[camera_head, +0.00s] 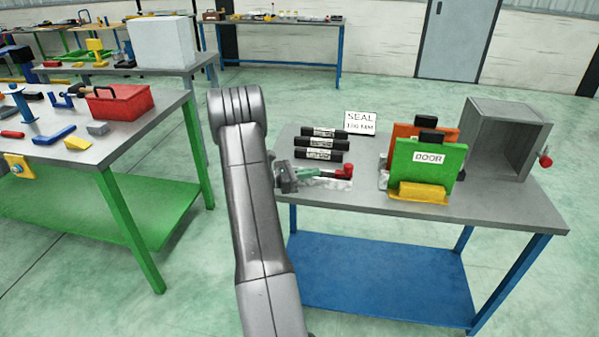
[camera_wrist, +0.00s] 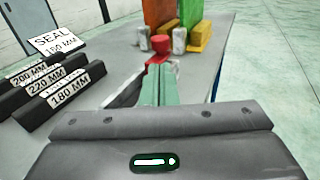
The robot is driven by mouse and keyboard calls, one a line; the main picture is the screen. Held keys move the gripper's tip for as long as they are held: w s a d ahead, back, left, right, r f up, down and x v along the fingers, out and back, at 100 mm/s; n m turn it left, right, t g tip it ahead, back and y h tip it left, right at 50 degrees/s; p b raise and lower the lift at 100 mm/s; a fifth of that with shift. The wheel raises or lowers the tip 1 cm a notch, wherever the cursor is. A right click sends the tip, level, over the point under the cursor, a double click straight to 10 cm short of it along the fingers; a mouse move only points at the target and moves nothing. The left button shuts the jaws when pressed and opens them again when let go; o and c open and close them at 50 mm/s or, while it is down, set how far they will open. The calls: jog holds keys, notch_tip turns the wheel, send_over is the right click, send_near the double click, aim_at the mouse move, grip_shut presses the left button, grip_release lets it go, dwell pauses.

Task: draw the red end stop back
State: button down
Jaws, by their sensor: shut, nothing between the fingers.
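The red end stop (camera_head: 347,169) stands near the front edge of the grey bench, just right of my gripper. In the wrist view the red end stop (camera_wrist: 158,50) lies straight ahead of the fingertips. My gripper (camera_head: 322,174) is low over the bench, its green fingers shut together and empty. In the wrist view the fingers (camera_wrist: 160,72) point at the stop; I cannot tell whether they touch it. The fingers hide the stop's lower part and what lies below it.
A green DOOR panel (camera_head: 428,168) and an orange panel (camera_head: 398,130) stand in a yellow holder (camera_head: 420,193) to the right. A grey box (camera_head: 503,135) stands farther right.

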aim_at(347, 181)
jog(key=d, duration=0.2)
jog(key=w+d+p, duration=0.1)
jog(key=d, duration=0.4)
jog(key=shift+w+d+f+p, duration=0.1)
jog(key=shift+w+d+p, duration=0.15)
jog(key=shift+d+p, duration=0.1)
jog(key=d+b, duration=0.1)
jog(key=d, duration=0.1)
jog(key=s+d, duration=0.1)
jog(key=d, duration=0.1)
jog(key=shift+s+f+b, duration=0.1)
jog(key=shift+s+b, duration=0.05)
jog(key=shift+b, duration=0.25)
jog(key=a, duration=0.4)
jog(key=s+a+b, duration=0.1)
jog(key=a, duration=0.4)
jog(key=s+a+b, duration=0.1)
jog(key=a, duration=0.4)
jog(key=shift+s+r, duration=0.25)
jog(key=shift+r, duration=0.1)
